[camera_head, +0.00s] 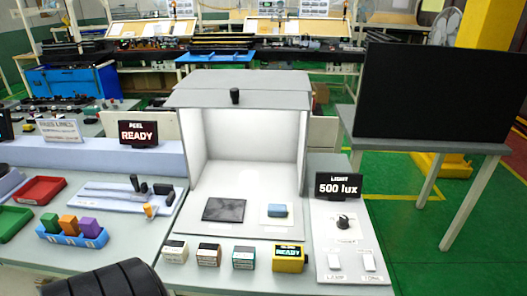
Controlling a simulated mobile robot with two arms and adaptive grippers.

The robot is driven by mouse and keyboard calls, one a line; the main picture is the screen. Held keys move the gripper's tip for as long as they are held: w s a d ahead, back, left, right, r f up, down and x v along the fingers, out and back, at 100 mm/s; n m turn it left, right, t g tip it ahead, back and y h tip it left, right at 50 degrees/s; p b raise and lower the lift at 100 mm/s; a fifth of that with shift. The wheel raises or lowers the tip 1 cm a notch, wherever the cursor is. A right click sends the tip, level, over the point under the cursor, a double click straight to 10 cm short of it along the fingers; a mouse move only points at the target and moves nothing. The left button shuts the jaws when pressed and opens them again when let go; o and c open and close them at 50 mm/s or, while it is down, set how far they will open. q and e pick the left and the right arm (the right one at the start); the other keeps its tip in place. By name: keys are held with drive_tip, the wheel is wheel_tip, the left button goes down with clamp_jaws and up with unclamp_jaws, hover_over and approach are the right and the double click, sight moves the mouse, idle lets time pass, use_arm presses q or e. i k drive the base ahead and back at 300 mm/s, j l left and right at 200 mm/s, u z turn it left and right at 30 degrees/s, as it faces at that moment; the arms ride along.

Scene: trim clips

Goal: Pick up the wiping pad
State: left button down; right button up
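A small blue block that looks like the wiping pad (277,210) lies on a white square plate (268,222) at the front right of the open, lit booth. A dark grey square panel (224,209) lies flat to its left, apart from it. Neither gripper's fingers show in the head view. A dark rounded shape at the lower left edge may be part of my arm; I cannot tell. Nothing touches the blue block.
The booth (254,150) has walls at the sides and back and an open front. Several small boxes, including a yellow one (289,259), line its front edge. A switch panel (345,240) and a "500 lux" display (339,186) stand right. A blue rack (72,236) holds coloured blocks left.

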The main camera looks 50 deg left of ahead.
sight(279, 210)
drive_tip(key=u, duration=1.4)
